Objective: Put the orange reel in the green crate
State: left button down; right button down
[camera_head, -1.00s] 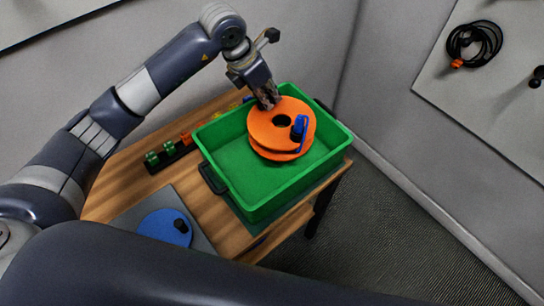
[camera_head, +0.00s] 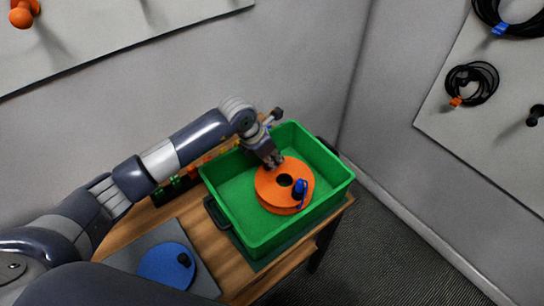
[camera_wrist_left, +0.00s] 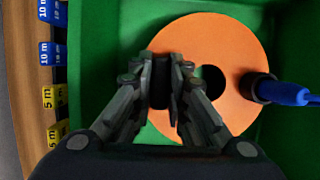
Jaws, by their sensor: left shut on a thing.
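The orange reel (camera_head: 268,190) is a round disc with a dark centre hole and a blue-and-black plug on its face. My right gripper is not in view.
The crate stands on a wooden table (camera_head: 228,262). A blue reel (camera_head: 160,265) lies on a grey mat at the table's front left. Cables (camera_head: 470,82) hang on the wall panel at right. Crate floor left of the reel is clear.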

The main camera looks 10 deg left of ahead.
pick_arm(q)
jog(key=c, duration=1.6)
grip_release()
jog(key=shift+o, duration=0.2)
jog(key=shift+r, duration=0.1)
jog(key=b+v, duration=0.1)
jog(key=v, duration=1.1)
jog(key=shift+b, duration=0.35)
